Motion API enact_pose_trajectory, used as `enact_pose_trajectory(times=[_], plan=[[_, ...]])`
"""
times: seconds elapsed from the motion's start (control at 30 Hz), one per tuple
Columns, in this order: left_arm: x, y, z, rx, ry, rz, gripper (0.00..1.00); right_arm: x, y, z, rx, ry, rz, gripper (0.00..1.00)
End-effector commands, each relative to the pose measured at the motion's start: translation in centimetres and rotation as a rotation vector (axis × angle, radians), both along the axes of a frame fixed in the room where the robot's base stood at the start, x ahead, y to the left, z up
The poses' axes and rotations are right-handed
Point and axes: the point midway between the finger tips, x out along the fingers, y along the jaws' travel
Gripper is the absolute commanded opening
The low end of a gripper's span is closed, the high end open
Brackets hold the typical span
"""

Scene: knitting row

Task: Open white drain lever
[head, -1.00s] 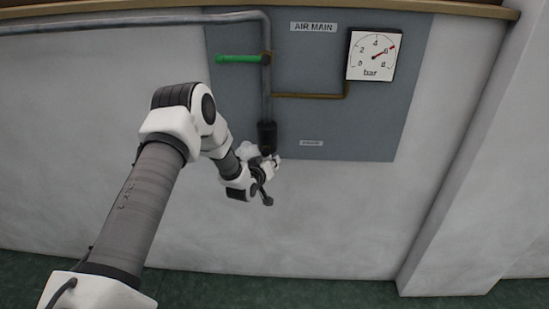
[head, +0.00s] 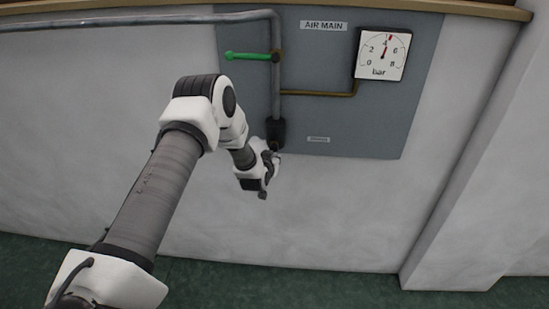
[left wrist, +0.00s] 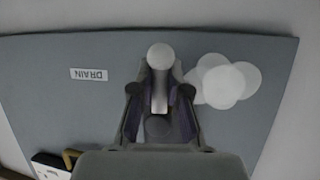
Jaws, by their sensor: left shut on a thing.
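The white drain lever (left wrist: 160,58) shows in the left wrist view as a pale stem with a round knob. My left gripper (left wrist: 160,94) is shut on it, one finger on each side of the stem. In the head view my left gripper (head: 272,160) is just below the dark fitting (head: 276,132) at the foot of the grey pipe; the lever is hard to make out there. Pale round puffs (left wrist: 225,82) hang beside the lever in the left wrist view. A DRAIN label (left wrist: 89,75) is on the panel. My right gripper is in neither view.
The grey panel (head: 350,125) carries a green handle (head: 250,56) pointing left on the pipe and a pressure gauge (head: 382,54) reading a little above 4 bar. A wall pillar (head: 470,170) stands out at the right. The floor (head: 300,285) in front is clear.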

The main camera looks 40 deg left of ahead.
Motion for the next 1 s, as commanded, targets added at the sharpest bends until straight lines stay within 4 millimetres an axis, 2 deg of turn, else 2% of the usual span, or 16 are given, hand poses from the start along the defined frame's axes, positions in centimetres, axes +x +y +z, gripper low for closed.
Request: enact_pose_trajectory(times=[0.2, 0.23, 0.3, 0.67, 0.77, 1.0], plan=[[-0.2, -0.1, -0.4, -0.002, 0.010, -0.002, 0.00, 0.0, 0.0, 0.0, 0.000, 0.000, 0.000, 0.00], [-0.2, -0.1, -0.4, -0.002, 0.010, -0.002, 0.22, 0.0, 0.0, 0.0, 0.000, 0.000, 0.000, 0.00], [-0.2, -0.1, -0.4, -0.003, 0.010, -0.001, 0.41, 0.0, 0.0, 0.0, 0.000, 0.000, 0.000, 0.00], [-0.5, -0.2, 0.1, -0.003, 0.003, 0.000, 0.41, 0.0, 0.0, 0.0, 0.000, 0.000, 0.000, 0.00], [-1.7, -0.6, 0.6, -0.003, 0.004, 0.001, 0.41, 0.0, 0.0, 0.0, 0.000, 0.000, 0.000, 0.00], [-7.0, -2.6, 2.9, -0.007, 0.006, 0.001, 0.41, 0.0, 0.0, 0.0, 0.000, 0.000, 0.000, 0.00]])
